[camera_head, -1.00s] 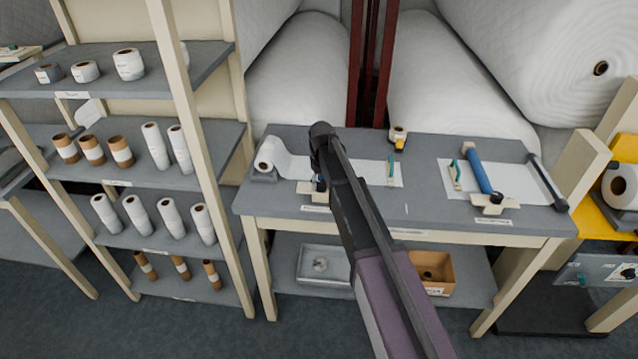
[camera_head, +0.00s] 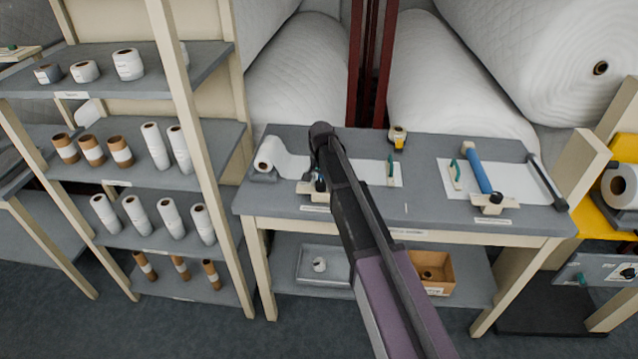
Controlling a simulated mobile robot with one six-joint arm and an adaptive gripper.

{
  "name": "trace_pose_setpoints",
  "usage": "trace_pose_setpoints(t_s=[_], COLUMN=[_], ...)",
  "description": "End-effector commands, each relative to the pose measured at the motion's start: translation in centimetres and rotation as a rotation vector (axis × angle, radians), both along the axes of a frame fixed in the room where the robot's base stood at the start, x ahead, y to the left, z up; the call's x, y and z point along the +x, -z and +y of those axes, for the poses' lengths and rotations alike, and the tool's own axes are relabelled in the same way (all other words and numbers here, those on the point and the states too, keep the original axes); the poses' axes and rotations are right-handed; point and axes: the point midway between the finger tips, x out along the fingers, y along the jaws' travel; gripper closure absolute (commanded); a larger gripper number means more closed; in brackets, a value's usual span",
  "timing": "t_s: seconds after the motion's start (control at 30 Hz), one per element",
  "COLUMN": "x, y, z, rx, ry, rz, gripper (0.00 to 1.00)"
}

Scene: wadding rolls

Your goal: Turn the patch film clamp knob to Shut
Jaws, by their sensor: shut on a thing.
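A film clamp with a cream base (camera_head: 309,189) sits at the front of the left station on the grey workbench. Its small dark knob is mostly hidden behind my gripper (camera_head: 320,183). My gripper points down from above and is shut on that knob. The arm crosses the bench from the lower right and covers part of the station. A white film roll (camera_head: 264,166) lies at the left, with its film (camera_head: 291,165) running right beneath the arm. The clamp's label (camera_head: 316,208) on the bench front edge is too small to read, so the knob's setting cannot be told.
A second station at the right has a blue roll (camera_head: 479,171), a cream clamp base with a dark knob (camera_head: 495,198) and a dark bar (camera_head: 546,181). A yellow tape measure (camera_head: 398,138) stands at the back. A green-handled tool (camera_head: 391,169) lies on the left sheet.

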Motion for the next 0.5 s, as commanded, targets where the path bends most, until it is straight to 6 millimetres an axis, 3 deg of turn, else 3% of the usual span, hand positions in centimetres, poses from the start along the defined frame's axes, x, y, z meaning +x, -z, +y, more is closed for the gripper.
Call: trace_pose_setpoints(t_s=[0.5], x=[-0.36], y=[0.06], z=[0.01], rx=[-0.001], ry=[0.489], rz=[0.007], gripper=[0.92])
